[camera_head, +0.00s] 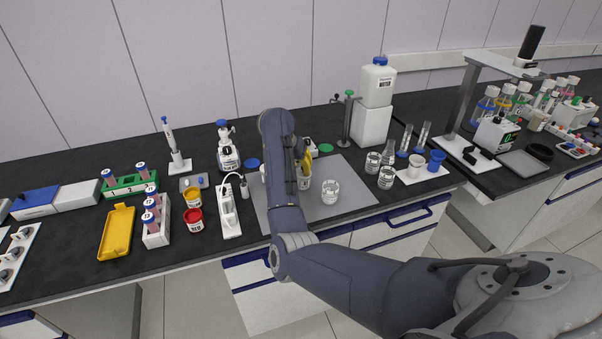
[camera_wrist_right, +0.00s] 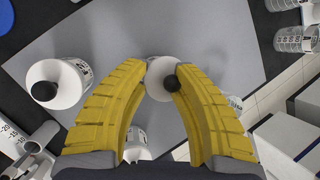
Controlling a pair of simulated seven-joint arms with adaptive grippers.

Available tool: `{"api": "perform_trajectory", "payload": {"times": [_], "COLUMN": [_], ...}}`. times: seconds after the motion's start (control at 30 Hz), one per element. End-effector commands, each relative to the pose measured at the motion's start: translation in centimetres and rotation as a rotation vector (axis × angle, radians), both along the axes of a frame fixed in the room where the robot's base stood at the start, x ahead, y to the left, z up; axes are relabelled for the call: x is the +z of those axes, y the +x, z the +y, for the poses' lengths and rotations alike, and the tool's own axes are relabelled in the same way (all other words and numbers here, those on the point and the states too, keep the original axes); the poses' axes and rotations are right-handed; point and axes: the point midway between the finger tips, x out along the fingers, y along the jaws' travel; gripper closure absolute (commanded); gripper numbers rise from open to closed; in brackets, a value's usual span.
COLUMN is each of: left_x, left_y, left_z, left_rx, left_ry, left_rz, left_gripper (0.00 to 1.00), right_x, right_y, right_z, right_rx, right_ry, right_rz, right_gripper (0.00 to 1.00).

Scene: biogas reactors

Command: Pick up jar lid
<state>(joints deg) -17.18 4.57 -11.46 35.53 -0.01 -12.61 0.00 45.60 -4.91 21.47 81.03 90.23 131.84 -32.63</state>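In the right wrist view a round white lid with a black knob (camera_wrist_right: 160,72) shows at the gap between the yellow fingertips of my right gripper (camera_wrist_right: 160,70). The right finger overlaps part of it. The fingers stand apart, and I cannot tell whether they press on the lid or only frame it. A second white lid with a black knob (camera_wrist_right: 48,95) lies to the left, outside the fingers. In the head view my right gripper (camera_head: 302,162) points down over the grey mat, largely hidden by my arm. My left gripper is not in view.
The grey mat (camera_head: 355,198) lies on the black bench. A glass beaker (camera_head: 330,192) stands on it right of my right gripper, and more glassware (camera_head: 387,177) stands farther right. A labelled jar (camera_wrist_right: 137,143) shows between the fingers.

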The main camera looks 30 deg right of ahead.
Motion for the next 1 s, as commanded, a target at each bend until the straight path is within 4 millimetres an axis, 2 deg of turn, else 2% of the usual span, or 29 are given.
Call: {"api": "perform_trajectory", "payload": {"times": [0.23, 0.27, 0.63, 0.83, 1.0], "left_x": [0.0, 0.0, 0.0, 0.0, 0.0], "left_y": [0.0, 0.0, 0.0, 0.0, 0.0], "left_z": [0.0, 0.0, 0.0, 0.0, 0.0], "left_rx": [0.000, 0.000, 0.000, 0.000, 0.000], "left_ry": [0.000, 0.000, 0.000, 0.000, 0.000], "left_rz": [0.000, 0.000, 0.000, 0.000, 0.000], "left_gripper": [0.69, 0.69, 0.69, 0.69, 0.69], "right_x": [0.0, 0.0, 0.7, 3.0, 6.5], "right_y": [0.0, 0.0, 0.0, 0.1, 0.1], "right_z": [0.0, 0.0, 0.0, 0.1, 0.1], "right_rx": [0.000, 0.000, 0.000, -0.001, 0.000], "right_ry": [0.000, 0.000, 0.000, 0.002, 0.003], "right_rz": [0.000, 0.000, -0.002, -0.004, -0.006], "right_gripper": [0.90, 0.94, 0.94, 0.95, 0.95]}}
